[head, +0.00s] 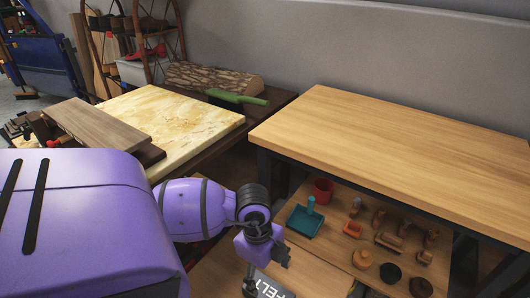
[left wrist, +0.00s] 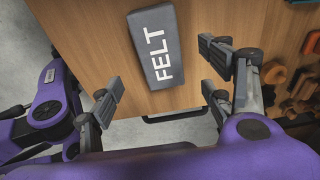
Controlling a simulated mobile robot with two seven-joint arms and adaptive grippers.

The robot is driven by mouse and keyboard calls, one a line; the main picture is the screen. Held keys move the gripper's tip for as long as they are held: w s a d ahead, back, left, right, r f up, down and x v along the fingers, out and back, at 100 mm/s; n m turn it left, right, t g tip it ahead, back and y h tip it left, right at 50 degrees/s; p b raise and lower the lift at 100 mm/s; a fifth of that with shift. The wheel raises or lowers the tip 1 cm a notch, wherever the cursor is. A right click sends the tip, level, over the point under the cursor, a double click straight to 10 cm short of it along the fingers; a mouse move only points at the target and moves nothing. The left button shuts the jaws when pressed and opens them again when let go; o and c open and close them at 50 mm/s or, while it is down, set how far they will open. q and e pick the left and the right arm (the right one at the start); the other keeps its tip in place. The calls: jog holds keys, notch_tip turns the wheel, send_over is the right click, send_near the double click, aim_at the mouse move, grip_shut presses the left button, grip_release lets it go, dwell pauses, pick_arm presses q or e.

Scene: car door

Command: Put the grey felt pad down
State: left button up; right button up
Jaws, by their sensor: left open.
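The grey felt pad, a dark grey block with white letters FELT, lies on a wooden lower shelf in the left wrist view (left wrist: 172,75). In the head view the pad (head: 272,288) shows at the bottom edge, partly cut off and partly behind my gripper. My left gripper (head: 266,272) is open above the pad. In the left wrist view its fingers (left wrist: 160,78) stand wide apart on either side of the pad, with a gap visible on both sides.
A wooden tabletop (head: 400,150) stands bare above the lower shelf (head: 320,262). On the shelf are a teal dustpan-like tool (head: 304,222), a red cup (head: 323,189) and several small brown and orange parts. A pale workbench (head: 170,120) holds dark planks (head: 100,125).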

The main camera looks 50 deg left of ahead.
pick_arm(q)
jog(key=shift+s+a+r, duration=0.1)
jog(key=shift+r, duration=1.2)
